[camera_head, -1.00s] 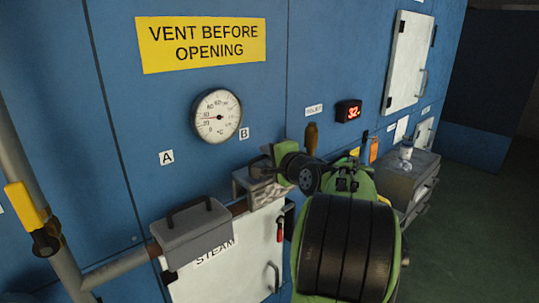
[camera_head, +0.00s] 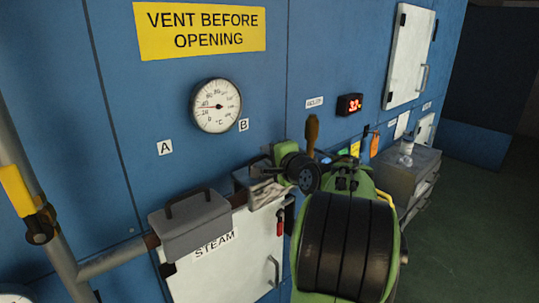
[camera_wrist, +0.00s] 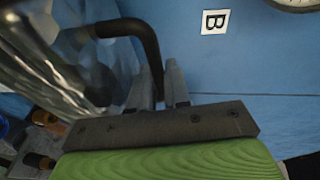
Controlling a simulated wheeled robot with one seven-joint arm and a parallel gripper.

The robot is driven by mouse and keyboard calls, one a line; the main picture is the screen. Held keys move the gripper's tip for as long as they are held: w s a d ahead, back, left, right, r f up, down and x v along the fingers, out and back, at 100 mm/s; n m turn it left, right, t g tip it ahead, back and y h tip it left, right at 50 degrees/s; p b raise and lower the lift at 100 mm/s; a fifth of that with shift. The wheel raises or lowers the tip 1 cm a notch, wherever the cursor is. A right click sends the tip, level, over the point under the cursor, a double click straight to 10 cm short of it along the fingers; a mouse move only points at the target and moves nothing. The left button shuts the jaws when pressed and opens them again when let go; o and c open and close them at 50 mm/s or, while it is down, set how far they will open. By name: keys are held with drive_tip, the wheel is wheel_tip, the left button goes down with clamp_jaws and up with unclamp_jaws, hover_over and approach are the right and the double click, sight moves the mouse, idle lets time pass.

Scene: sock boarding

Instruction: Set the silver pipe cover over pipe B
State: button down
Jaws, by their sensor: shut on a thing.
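The silver pipe cover (camera_head: 266,195) is at the pipe run below the B tag (camera_head: 243,125) in the head view. Its shiny faceted side (camera_wrist: 60,50) and black bar handle (camera_wrist: 145,35) fill the left of the wrist view. My gripper (camera_wrist: 163,85) is shut on that handle. In the head view, my green and black arm hides part of the cover's right side. A short rusty stretch of pipe (camera_head: 238,200) shows just left of the silver cover. Pipe B itself is mostly hidden, and I cannot tell whether the cover touches it.
A grey cover with a dark handle (camera_head: 190,226) sits over the pipe below the A tag (camera_head: 165,148). A white STEAM door (camera_head: 228,268) is below. A round gauge (camera_head: 215,106) is on the blue wall. A grey cabinet (camera_head: 405,178) with a bottle stands right.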

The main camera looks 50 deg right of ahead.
drive_tip(key=shift+f+b, duration=0.85)
drive_tip(key=shift+f, duration=0.15)
drive_tip(key=c, duration=1)
unclamp_jaws()
drive_tip(key=b+v, duration=0.1)
drive_tip(key=v, duration=1.4)
drive_tip(key=shift+s+a+r, duration=0.1)
drive_tip(key=shift+s+a, duration=0.1)
drive_tip(key=shift+s, duration=0.15)
